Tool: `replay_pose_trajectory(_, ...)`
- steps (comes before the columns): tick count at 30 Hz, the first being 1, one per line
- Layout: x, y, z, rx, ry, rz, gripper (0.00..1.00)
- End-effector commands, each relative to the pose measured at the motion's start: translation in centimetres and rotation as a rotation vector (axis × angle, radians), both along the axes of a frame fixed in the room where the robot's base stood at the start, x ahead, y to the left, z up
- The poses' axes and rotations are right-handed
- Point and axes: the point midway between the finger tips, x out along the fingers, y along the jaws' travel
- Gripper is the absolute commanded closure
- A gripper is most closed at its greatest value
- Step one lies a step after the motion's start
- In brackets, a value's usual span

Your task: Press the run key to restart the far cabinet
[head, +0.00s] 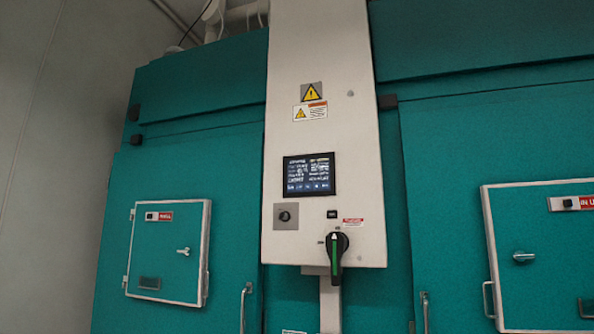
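A white control panel (320,130) stands upright between two teal cabinets, the left one (190,170) and the right one (440,200). I cannot tell which is the far one. The panel carries a lit screen (308,175) with small text too blurred to read. Below it are a black round knob (286,216) on a grey plate and a small black rectangular part (332,214). Neither shows a readable run label, so I cannot tell which is the run key. My gripper is not in view.
A large black rotary handle with a green stripe (336,258) hangs at the panel's bottom, beside a small red-and-white label (353,222). Framed hatches sit on the left (168,250) and right (540,255) cabinets. Door handles (245,305) stick out low. A grey wall (60,170) closes the left side.

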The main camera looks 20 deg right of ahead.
Motion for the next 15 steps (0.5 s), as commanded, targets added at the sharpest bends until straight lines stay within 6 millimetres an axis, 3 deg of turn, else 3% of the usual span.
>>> replay_pose_trajectory(8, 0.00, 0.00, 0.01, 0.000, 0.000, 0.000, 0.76)
replay_pose_trajectory(11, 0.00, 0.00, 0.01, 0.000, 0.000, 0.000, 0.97)
replay_pose_trajectory(15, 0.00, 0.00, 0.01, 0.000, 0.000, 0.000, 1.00)
